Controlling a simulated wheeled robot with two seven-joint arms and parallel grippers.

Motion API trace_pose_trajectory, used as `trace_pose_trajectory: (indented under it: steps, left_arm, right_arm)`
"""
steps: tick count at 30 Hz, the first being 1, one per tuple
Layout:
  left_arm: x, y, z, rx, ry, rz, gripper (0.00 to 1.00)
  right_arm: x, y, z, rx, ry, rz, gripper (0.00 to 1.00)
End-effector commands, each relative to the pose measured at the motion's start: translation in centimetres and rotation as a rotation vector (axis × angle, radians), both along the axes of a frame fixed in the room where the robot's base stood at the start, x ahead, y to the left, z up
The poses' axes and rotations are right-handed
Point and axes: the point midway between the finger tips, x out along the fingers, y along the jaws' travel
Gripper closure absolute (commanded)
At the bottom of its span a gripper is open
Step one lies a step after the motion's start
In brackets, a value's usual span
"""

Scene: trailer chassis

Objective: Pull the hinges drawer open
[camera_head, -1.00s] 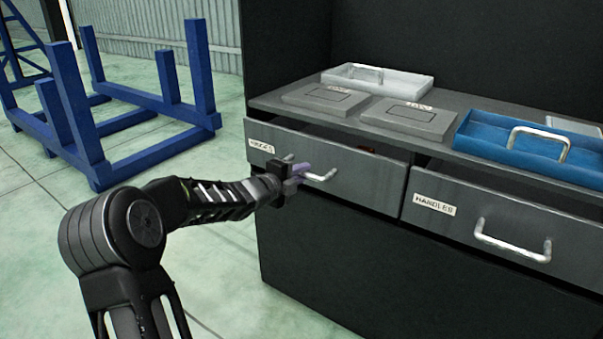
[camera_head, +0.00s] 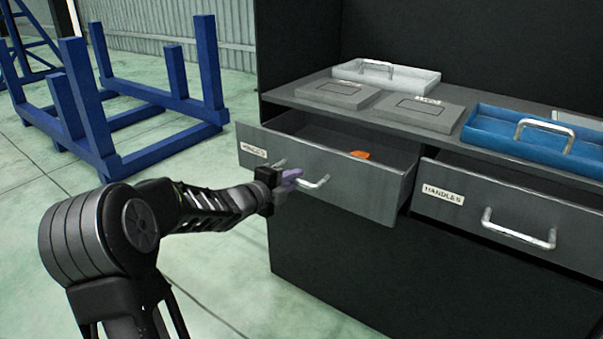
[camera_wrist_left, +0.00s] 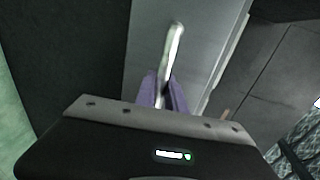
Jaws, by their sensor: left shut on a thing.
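The hinges drawer (camera_head: 345,180) is the left drawer of the dark cabinet, with a label on its front. It stands partly open, and an orange piece (camera_head: 360,154) shows inside. My left gripper (camera_head: 291,177) is shut on the drawer's silver bar handle (camera_head: 318,184), at the handle's left part. In the left wrist view the purple fingers (camera_wrist_left: 164,92) close around the handle (camera_wrist_left: 173,50), which runs up from between them. My right gripper is in neither current view.
The handles drawer (camera_head: 505,215) is beside it on the right and slightly open. On the worktop lie a white tray (camera_head: 400,80), two grey plates and a blue tray (camera_head: 535,135). A blue frame (camera_head: 100,110) stands on the floor at left.

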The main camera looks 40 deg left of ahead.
Motion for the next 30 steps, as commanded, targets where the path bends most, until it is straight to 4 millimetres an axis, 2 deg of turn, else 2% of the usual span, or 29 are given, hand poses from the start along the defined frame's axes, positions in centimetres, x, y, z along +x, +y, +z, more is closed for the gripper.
trace_pose_trajectory:
  steps: [9, 15, 21, 30]
  left_arm:
    - [-7.7, -0.1, 0.1, 0.0, 0.003, 0.003, 1.0]
    - [-11.2, -0.2, 0.0, -0.001, 0.002, 0.002, 1.0]
    - [-12.7, -0.3, 0.0, -0.001, 0.001, 0.0, 1.0]
    - [-13.0, -0.3, -0.1, 0.0, 0.001, -0.001, 1.0]
  right_arm:
    - [-0.1, 0.0, 0.8, 0.0, 0.002, 0.002, 0.64]
    - [-0.2, 0.0, 1.2, 0.001, 0.004, 0.003, 0.64]
    - [-0.2, 0.0, 1.4, 0.001, 0.006, 0.003, 0.64]
    - [-0.2, 0.0, 1.4, 0.001, 0.006, 0.003, 0.64]
